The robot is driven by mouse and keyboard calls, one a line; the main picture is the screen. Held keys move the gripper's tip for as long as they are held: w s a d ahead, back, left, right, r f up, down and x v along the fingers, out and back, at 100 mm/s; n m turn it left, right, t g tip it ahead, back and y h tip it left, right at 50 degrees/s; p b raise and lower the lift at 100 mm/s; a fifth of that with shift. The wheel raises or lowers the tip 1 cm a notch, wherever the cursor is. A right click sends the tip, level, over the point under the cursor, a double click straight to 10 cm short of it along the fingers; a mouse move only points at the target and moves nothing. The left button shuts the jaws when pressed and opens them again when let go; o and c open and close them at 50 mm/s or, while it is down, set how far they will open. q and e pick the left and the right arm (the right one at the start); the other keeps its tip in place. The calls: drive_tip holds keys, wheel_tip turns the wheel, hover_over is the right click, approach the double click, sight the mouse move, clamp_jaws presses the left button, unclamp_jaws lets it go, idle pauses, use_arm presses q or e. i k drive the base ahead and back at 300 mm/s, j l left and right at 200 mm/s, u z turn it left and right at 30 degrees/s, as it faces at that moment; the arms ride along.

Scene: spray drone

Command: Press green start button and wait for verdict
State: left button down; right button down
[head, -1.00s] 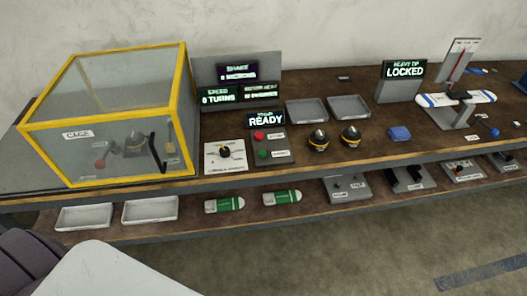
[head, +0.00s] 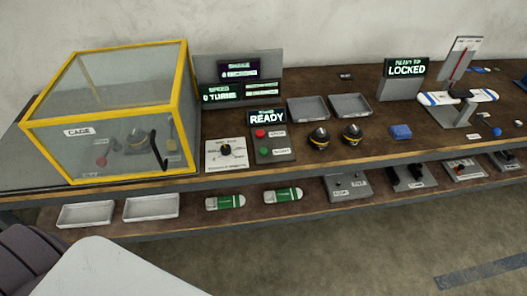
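A small screen (head: 267,117) above the buttons reads READY. Behind it, a display panel (head: 238,70) has screens, one reading SPEED 0 TURNS. A dial plate (head: 226,155) with a black knob stands left of the control box. The yellow-framed clear cage (head: 110,110) is closed, with a dark motor-like part (head: 138,141) inside. Neither of my grippers is in view.
Two dark domed parts (head: 319,137) and two grey trays (head: 308,108) stand right of the control box. A screen further right (head: 405,68) reads LOCKED. The lower shelf holds white trays (head: 86,214) and green-white packs (head: 225,203). Open floor lies in front.

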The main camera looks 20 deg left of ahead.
sight(262, 150)
drive_tip(key=i+l+u, duration=0.2)
drive_tip(key=i+u, duration=0.15)
drive_tip(key=i+l+u, duration=0.35)
drive_tip(key=k+j, duration=0.05)
